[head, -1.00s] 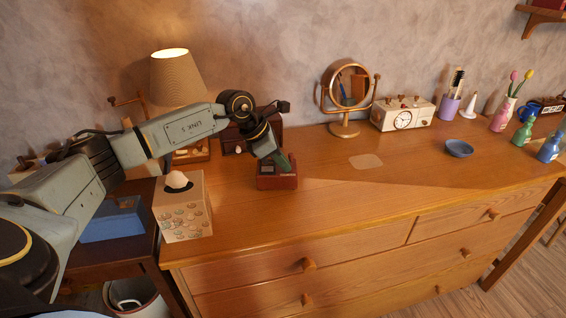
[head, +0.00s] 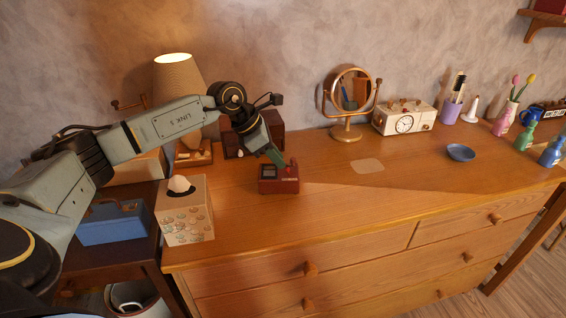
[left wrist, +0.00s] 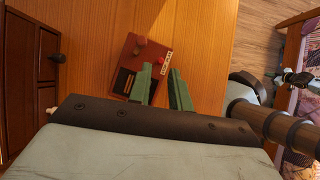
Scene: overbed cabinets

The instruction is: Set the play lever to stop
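A small dark red box (head: 279,185) stands on the wooden dresser top (head: 340,215). In the left wrist view the red box (left wrist: 150,52) shows a round red knob, a small pale label strip and a dark panel. Which part is the play lever I cannot tell for sure. My left gripper (head: 280,162) is just above and behind the box in the head view. In the left wrist view the left gripper (left wrist: 160,70) has its two green fingers apart with nothing held between them. One finger covers part of the box's near edge. My right gripper is not in view.
A tissue box (head: 185,215) stands left of the red box. A dark wooden chest (head: 270,130) and a lamp (head: 180,80) are behind. A mirror (head: 350,95), a clock radio (head: 403,118) and a blue bowl (head: 460,152) are to the right. The dresser's front middle is clear.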

